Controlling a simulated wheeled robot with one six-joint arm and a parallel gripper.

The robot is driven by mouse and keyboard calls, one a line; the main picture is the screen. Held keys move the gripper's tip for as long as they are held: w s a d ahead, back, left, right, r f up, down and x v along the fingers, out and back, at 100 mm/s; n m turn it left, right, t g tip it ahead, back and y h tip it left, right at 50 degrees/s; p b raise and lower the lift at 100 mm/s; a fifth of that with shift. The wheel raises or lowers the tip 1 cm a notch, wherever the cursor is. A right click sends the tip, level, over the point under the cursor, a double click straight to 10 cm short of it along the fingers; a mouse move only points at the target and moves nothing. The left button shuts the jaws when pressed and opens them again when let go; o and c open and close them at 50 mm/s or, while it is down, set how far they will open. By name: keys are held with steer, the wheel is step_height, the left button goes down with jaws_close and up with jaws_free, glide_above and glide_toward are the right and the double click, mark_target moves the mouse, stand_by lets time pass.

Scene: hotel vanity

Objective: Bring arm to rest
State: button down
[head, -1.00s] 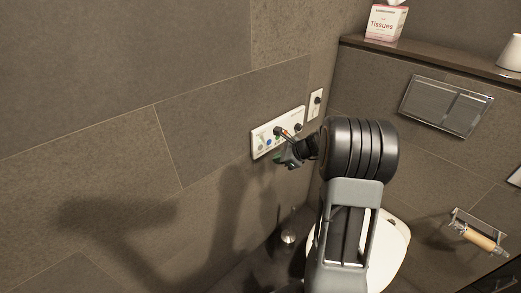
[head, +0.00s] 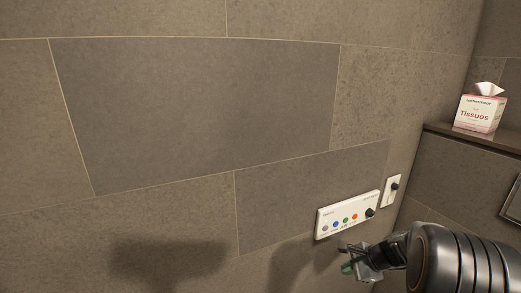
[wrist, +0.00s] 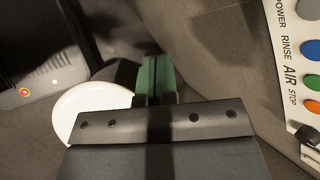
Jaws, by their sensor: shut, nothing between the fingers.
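My gripper (head: 346,258) is at the lower right of the head view, just below and in front of the white control panel on the wall. In the wrist view its green fingertips (wrist: 155,75) are together and empty. The thick dark links of my arm fill the lower right corner of the head view. The control panel (head: 335,216) has a row of coloured buttons and a black knob. It also shows at the right edge of the wrist view (wrist: 281,45), with labels such as POWER, RINSE, AIR and STOP. My gripper is apart from it.
A smaller white wall plate (head: 391,190) with a black knob is right of the panel. A tissue box (head: 480,112) stands on a dark ledge (head: 474,137). A round white object (wrist: 85,108) and a dark device (wrist: 30,82) lie below my gripper. The wall at left is bare.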

steer(key=s+a+r+n+h+p, duration=0.2)
steer(key=s+a+r+n+p, duration=0.2)
steer(key=s+a+r+n, duration=0.2)
steer(key=s+a+r+n+h+p, duration=0.3)
steer(key=s+a+r+n+p, duration=0.2)
steer(key=s+r+n, duration=0.5)
step_height(320, 180, up, 4)
steer(key=shift+s+a+r+n+g+h, duration=0.1)
steer(key=shift+s+a+n+g+h, duration=0.2)
steer(key=shift+a+n, duration=0.5)
steer(key=shift+d, duration=0.25)
